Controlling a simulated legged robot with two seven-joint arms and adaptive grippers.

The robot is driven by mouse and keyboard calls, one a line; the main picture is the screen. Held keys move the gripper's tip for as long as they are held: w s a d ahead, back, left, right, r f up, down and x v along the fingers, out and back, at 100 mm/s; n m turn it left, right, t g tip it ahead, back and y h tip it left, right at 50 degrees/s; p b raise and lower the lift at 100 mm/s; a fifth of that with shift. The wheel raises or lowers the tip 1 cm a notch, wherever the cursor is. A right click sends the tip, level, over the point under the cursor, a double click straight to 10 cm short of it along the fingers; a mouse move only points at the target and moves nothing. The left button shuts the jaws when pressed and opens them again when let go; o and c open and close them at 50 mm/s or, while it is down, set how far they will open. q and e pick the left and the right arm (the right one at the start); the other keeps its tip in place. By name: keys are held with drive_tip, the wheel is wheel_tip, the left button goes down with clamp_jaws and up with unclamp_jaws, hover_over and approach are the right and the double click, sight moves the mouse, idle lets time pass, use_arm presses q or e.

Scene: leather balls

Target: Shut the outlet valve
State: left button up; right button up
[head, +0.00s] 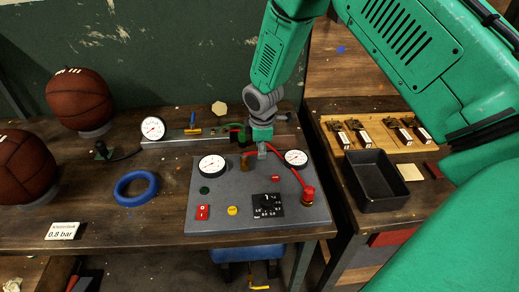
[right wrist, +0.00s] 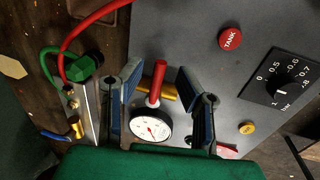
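My right gripper (head: 262,150) hangs over the back of the grey control panel (head: 215,222). In the right wrist view the gripper (right wrist: 163,72) is open, its two fingers on either side of a red lever (right wrist: 157,84) on a brass valve body (right wrist: 169,92). Whether a finger touches the lever, I cannot tell. A second valve with a blue handle (right wrist: 73,121) sits on the metal rail, left in the wrist view; it also shows in the head view (head: 194,118). No label shows which valve is the outlet. My left gripper is not in view.
The panel carries two gauges (head: 212,166) (head: 295,158), a knob (head: 267,198), buttons and a red hose. Left are two balls (head: 80,98) (head: 22,168), a blue ring (head: 136,188) and another gauge (head: 153,128). A black tray (head: 385,204) stands on the right bench.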

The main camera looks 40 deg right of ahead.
wheel_tip(320, 180, up, 11)
drive_tip(key=s+a, duration=0.1)
drive_tip(key=shift+s+a, duration=0.2)
drive_tip(key=shift+s, duration=0.1)
drive_tip(key=shift+d+f, duration=0.1)
drive_tip(key=shift+d, duration=0.05)
